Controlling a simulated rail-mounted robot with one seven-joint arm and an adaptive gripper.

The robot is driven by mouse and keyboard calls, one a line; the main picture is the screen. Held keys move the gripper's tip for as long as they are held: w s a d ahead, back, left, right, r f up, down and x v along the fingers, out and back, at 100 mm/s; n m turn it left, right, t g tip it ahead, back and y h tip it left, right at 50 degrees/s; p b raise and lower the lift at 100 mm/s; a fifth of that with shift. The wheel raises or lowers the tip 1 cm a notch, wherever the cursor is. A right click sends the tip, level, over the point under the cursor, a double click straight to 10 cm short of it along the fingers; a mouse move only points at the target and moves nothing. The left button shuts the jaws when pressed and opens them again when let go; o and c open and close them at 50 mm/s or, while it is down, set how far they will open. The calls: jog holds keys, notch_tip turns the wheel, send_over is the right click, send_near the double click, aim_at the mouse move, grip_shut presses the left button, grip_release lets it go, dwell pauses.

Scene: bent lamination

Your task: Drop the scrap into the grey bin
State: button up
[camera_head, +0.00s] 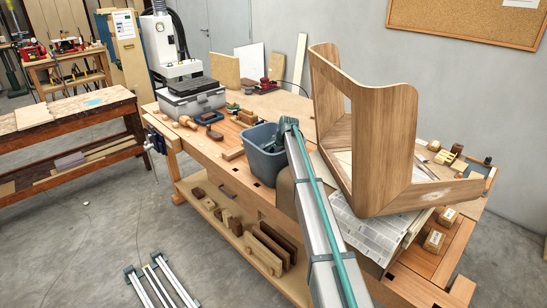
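The blue-grey bin (260,163) stands on the workbench near the middle of the view, open at the top. The end of my arm reaches up to the bin's right side. My gripper (277,142) shows as a dark shape at or over the bin's opening. It is small and partly covered by my arm, so its fingers cannot be made out. I cannot tell whether it is inside the bin or above it. I cannot make out the scrap in this view; it may be hidden by the gripper, the arm or the bin wall.
A large bent wooden frame (392,150) rises right of my arm, above printed sheets (372,232). A grey toolbox (192,100), clamps and wood pieces lie left of the bin. Small wooden blocks (434,240) sit at the right. A lower shelf holds wooden parts.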

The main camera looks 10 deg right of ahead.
jog(key=shift+r, duration=0.5)
jog(key=b+v, duration=0.3)
jog(key=v, duration=0.9)
jog(key=shift+r, duration=0.1)
